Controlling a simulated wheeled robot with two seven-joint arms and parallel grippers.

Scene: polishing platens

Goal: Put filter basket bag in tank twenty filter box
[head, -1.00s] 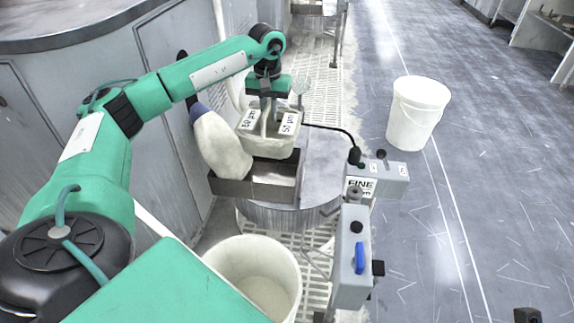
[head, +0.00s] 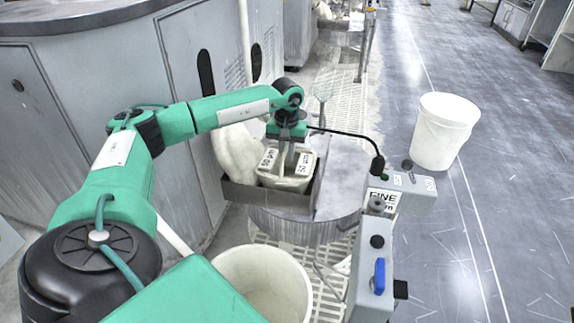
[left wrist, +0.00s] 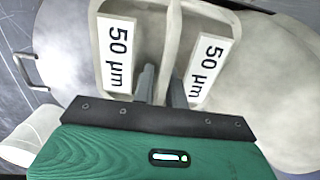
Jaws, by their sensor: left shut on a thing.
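The filter basket bag (head: 285,180) is an off-white basket with two white "50 µm" labels. My left gripper (head: 287,152) is shut on its middle divider from above. In the left wrist view the two fingers (left wrist: 162,90) pinch that divider between the labels of the basket (left wrist: 150,45). The grey metal filter box (head: 265,203) sits at the tank's edge. The basket is upright at the box's opening, with the box's walls around its lower part; whether it touches the bottom is hidden. My right gripper is not in view.
A white sock-like bag (head: 237,150) hangs close at the left of the box. The round grey tank lid (head: 345,180) and a control box marked FINE (head: 405,190) are to the right. One white bucket (head: 265,275) stands in front, another (head: 443,130) on the right floor.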

